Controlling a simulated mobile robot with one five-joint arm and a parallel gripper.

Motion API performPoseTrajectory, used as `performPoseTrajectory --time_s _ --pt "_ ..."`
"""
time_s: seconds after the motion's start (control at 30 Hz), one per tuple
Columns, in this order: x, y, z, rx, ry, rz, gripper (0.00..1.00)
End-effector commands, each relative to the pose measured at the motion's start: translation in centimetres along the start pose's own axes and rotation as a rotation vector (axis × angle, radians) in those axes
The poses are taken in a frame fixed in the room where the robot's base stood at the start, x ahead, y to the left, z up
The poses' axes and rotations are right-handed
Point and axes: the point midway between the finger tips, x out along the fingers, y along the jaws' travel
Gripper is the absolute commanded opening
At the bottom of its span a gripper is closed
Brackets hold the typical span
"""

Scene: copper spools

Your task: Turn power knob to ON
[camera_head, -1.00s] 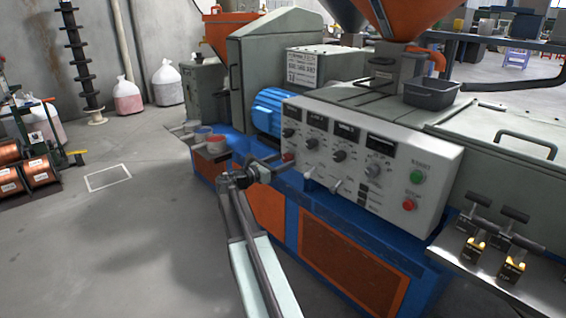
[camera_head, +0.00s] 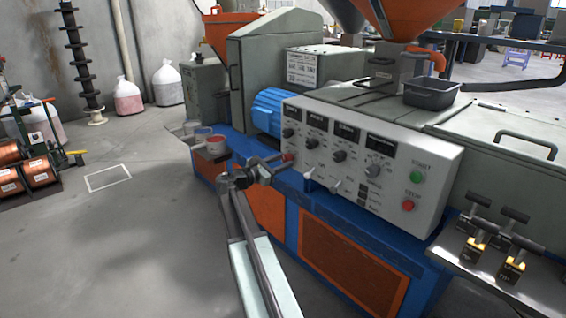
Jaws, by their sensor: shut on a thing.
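The control panel (camera_head: 395,185) is a white sloped face on the front of the grey and blue machine. A small red knob (camera_head: 288,156) sits at its lower left corner. My gripper (camera_head: 283,161) reaches to this knob from the lower left and is shut on it. The fingers partly cover the knob, so its pointer and setting cannot be read. Black knobs (camera_head: 340,156) and a larger grey knob (camera_head: 374,171) sit to the right. Two light toggle levers (camera_head: 322,180) are below.
A green START button (camera_head: 417,177) and a red STOP button (camera_head: 408,205) are on the panel's right. A metal shelf (camera_head: 480,260) with T-handled tools stands at right. Cups (camera_head: 212,146) sit on the blue ledge at left.

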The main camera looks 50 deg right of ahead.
Motion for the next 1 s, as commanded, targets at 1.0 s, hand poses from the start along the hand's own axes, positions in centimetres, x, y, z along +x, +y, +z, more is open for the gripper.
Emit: performPoseTrajectory --time_s 1.0 --pt "-0.21 0.00 -0.05 0.959 0.002 -0.007 0.00"
